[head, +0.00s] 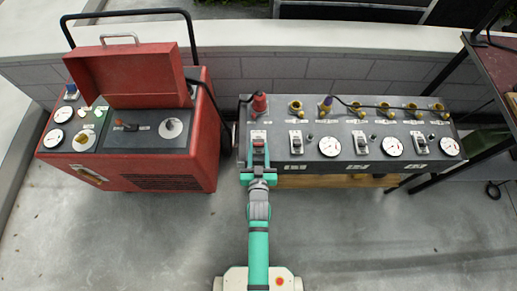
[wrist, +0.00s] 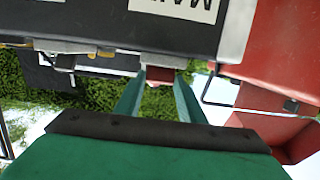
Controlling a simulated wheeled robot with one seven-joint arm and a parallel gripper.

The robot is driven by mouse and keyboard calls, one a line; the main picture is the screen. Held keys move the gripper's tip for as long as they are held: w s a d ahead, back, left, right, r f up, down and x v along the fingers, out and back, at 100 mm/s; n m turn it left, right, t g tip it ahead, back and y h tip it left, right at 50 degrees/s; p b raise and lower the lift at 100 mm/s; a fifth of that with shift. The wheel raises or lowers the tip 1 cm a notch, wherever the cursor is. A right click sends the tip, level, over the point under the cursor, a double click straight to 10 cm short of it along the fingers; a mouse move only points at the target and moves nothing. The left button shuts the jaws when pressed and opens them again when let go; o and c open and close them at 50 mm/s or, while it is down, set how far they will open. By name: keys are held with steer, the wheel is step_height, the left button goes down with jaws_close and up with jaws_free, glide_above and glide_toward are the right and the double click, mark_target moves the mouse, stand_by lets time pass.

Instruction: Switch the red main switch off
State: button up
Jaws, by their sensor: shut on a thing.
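The red main switch (head: 258,146) is on a pale plate at the left end of the dark grey distribution panel (head: 275,163). My gripper (head: 258,166) reaches it from the front, with my green arm stretched straight ahead. In the wrist view, the two green fingers of my gripper (wrist: 160,84) stand on either side of the red switch (wrist: 160,74), shut on it. Part of a label with large black letters (wrist: 175,8) shows on the panel near it. The fingers partly hide the switch, and I cannot tell which position it is in.
A red machine (head: 172,180) with a raised lid stands to the left, across a narrow gap. A red plug (head: 260,103) and several yellow sockets line the panel's back. Gauges and other switches sit to the right. A dark shelf frame (head: 465,165) stands at far right.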

steer(key=o, duration=1.1)
steer(key=shift+c, duration=0.2)
steer(key=s+r, duration=0.2)
steer(key=s, duration=0.8)
steer(key=shift+s, duration=0.3)
steer(key=s+r, duration=0.7)
steer(key=s, duration=0.4)
steer(key=s+r, duration=0.7)
steer(key=s, duration=0.3)
steer(key=shift+s+r, duration=0.15)
steer(key=shift+s, duration=0.2)
